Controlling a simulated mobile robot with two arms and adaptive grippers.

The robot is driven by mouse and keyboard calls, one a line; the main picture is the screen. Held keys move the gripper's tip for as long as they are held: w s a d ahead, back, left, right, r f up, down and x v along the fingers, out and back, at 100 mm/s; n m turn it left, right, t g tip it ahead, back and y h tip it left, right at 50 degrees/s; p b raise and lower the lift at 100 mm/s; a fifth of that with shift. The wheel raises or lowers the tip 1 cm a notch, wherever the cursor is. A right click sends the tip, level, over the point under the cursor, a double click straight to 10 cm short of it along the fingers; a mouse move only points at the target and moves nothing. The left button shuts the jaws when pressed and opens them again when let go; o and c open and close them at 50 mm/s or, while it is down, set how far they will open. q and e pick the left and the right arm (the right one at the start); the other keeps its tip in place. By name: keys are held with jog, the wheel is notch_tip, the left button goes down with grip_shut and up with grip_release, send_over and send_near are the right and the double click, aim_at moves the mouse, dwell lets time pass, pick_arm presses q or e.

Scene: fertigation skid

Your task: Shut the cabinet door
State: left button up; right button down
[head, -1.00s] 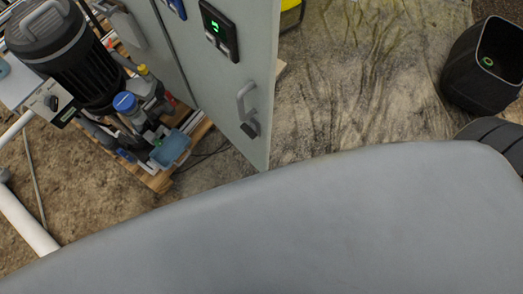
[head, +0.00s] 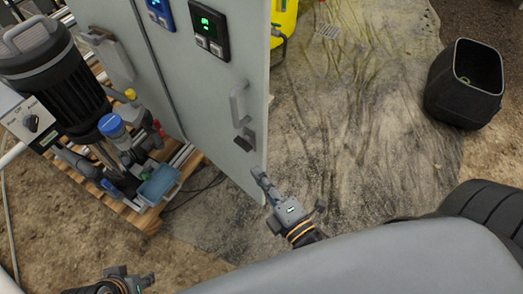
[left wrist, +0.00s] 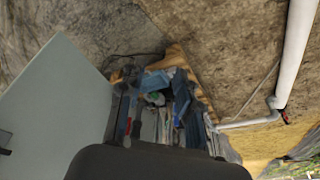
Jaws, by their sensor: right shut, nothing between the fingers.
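The cabinet door (head: 215,115) is a pale grey-green panel with a grey handle (head: 239,103) and a lit green display near its top. A pale panel, apparently the same door, stands out at an angle at the left of the left wrist view (left wrist: 58,100). My right gripper (head: 262,182) is shut and empty, by the door's lower free corner; I cannot tell whether it touches. My left gripper (head: 128,278) is low at the left, partly cut off by the frame, and its jaws are unclear.
A black pump motor (head: 50,75) and pipework stand on a wooden pallet (head: 145,218) left of the door. A yellow container (head: 284,18) is behind the door. A black bin (head: 465,85) stands at the right. The stained floor between door and bin is clear.

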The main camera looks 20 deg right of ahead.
aim_at(262, 152)
jog(key=shift+w+d+p, duration=0.2)
jog(key=shift+w+d, duration=0.25)
jog(key=shift+w, duration=0.6)
jog(key=shift+w+d+p, duration=0.25)
jog(key=shift+w+d, duration=0.25)
jog(key=shift+w, duration=0.55)
jog(key=shift+w+d+p, duration=0.2)
jog(key=shift+w+d, duration=0.25)
jog(key=shift+w, duration=0.6)
jog(key=shift+d, duration=0.1)
